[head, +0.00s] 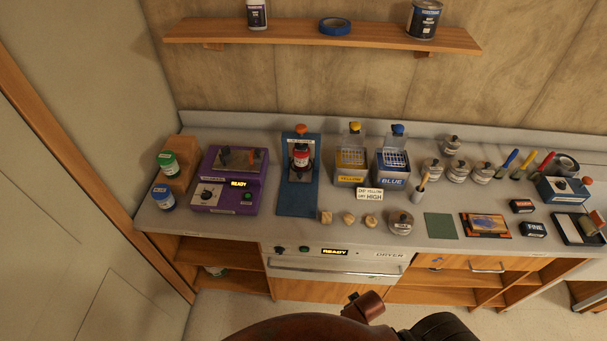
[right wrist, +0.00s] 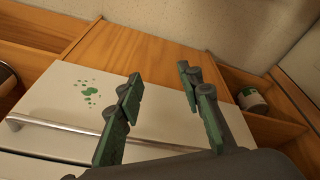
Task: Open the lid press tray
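No part is readably marked as a lid press tray. A blue upright stand (head: 297,202) with an orange knob on top and a red-labelled bottle (head: 302,158) in it stands on the bench and looks like a press. Below the bench top is the white dryer front (head: 300,262) with a bar handle. In the right wrist view my right gripper (right wrist: 160,76) is open and empty, its green-padded fingers apart. Behind them is a white panel (right wrist: 70,88) with green spots and a metal bar handle (right wrist: 60,128); contact cannot be told. My left gripper is in neither view.
A purple machine (head: 229,195) stands left of the blue stand. Yellow (head: 351,178) and blue (head: 393,181) boxes, several weights and small parts fill the bench to the right. Open shelves (head: 220,251) lie below. A tin (right wrist: 250,98) sits in a wooden compartment.

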